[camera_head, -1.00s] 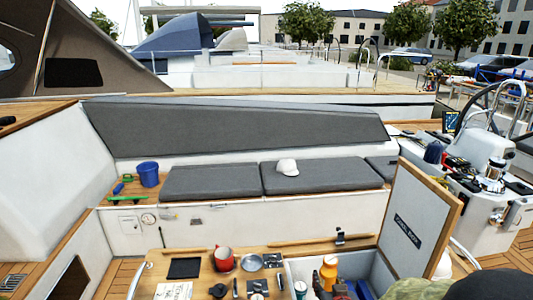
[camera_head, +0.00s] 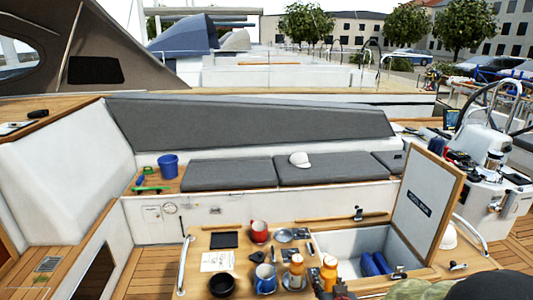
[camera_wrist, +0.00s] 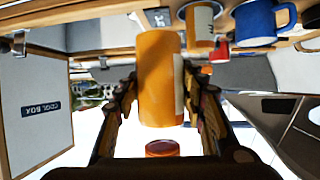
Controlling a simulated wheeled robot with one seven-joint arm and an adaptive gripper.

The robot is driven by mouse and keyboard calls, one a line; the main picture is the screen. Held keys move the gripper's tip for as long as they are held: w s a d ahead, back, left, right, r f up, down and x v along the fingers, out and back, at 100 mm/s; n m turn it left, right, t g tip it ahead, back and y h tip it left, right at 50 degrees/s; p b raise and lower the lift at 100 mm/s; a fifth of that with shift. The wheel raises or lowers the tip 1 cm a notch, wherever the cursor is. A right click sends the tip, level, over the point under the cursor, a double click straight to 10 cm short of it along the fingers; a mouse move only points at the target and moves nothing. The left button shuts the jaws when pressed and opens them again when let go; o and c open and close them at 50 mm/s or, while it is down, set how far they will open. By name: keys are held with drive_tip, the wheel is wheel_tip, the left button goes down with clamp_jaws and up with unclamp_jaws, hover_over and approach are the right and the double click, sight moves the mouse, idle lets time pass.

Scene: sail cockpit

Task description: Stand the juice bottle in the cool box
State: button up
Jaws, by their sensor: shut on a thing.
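An orange juice bottle (camera_head: 328,272) with a pale label is between the fingers of my gripper (camera_wrist: 162,95), which is shut on it. In the upside-down wrist view the held bottle (camera_wrist: 158,75) shows its orange-red cap towards the bottom, so it looks upright. In the head view it appears in front of the cool box's near left corner; I cannot tell its height. The cool box (camera_head: 340,243) is open, its lid (camera_head: 428,205) standing up on the right. Dark blue packs (camera_head: 375,263) lie inside at the right. Its near part is hidden by my arm.
A similar orange bottle (camera_head: 296,270) stands on the table close left of the held one. A blue mug (camera_head: 265,278), a black bowl (camera_head: 222,284) and a red mug (camera_head: 259,232) are further left. The cool box's left inside looks clear.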

drive_tip(key=shift+s+a+f, duration=0.35)
drive_tip(key=shift+s+f, duration=0.05)
drive_tip(key=shift+s, duration=0.2)
drive_tip(key=f, duration=0.4)
drive_tip(key=shift+w+d+f, duration=0.1)
drive_tip(key=shift+d+f, duration=0.05)
drive_tip(key=shift+d, duration=0.2)
drive_tip(key=s+f, duration=0.1)
drive_tip(key=f, duration=0.2)
drive_tip(key=s+f, duration=0.2)
drive_tip(key=f, duration=0.1)
drive_tip(key=s+f, duration=0.2)
drive_tip(key=f, duration=0.1)
drive_tip(key=shift+a+f, duration=0.15)
drive_tip(key=shift+f, duration=0.15)
drive_tip(key=f+b, duration=0.6)
drive_tip(key=shift+w, duration=0.2)
